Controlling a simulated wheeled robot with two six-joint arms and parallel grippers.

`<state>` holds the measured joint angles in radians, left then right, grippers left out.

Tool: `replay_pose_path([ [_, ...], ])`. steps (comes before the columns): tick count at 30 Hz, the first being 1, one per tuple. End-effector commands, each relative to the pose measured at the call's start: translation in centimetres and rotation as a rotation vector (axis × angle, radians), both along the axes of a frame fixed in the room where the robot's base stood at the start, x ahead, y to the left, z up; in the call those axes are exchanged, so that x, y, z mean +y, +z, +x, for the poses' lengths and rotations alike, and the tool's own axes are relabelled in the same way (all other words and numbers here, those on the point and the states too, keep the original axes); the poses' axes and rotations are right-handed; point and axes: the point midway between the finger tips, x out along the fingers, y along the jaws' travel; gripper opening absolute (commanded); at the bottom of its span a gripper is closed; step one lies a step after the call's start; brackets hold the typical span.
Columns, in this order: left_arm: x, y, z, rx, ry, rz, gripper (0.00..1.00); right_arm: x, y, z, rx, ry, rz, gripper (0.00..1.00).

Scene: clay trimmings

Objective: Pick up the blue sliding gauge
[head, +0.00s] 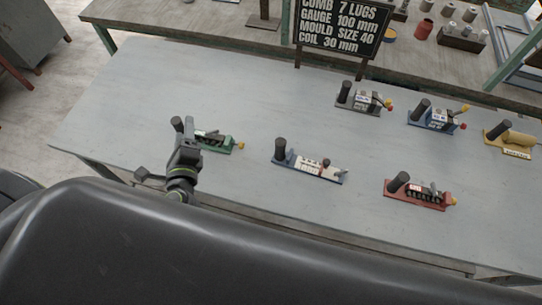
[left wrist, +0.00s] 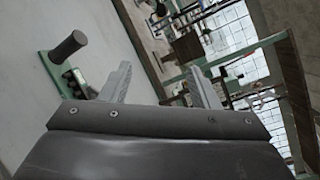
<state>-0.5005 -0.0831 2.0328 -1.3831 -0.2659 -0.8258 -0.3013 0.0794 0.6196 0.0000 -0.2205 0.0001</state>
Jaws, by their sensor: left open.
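Two tools with blue bases and black upright handles lie on the grey table (head: 120,110) in the head view. The front one, a blue sliding gauge (head: 318,171) with a white marked strip, is in the middle. The other blue tool (head: 437,120), with a blocky body, lies further back on the right. My left gripper (head: 183,148) is left of both, just beside a green tool (head: 222,143) and partly in front of it. In the left wrist view my left gripper (left wrist: 160,72) is open with nothing between its fingers. My right gripper is not in view.
The green tool's handle (left wrist: 68,46) stands left of the fingers in the left wrist view. A grey tool (head: 362,99), a red tool (head: 418,196) and a yellow tool (head: 510,140) also lie on the table. A dark sign (head: 343,27) stands behind. The table's left part is clear.

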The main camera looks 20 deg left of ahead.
Motion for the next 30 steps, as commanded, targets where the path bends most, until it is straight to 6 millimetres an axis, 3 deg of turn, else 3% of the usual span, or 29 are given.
replay_pose_path([
  [6, -8.4, -4.3, 2.1, 0.181, -0.404, 0.506, 0.56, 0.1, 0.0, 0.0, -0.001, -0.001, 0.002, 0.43],
  [12, -14.6, -9.3, 1.4, 0.306, -0.733, 0.828, 0.56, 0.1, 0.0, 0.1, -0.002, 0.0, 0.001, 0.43],
  [20, -17.1, -12.1, 1.0, 0.353, -0.886, 0.957, 0.56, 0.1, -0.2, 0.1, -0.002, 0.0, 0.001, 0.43],
  [30, -18.9, -14.8, 6.8, 0.35, -0.885, 0.956, 0.56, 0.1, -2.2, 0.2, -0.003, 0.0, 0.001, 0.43],
])
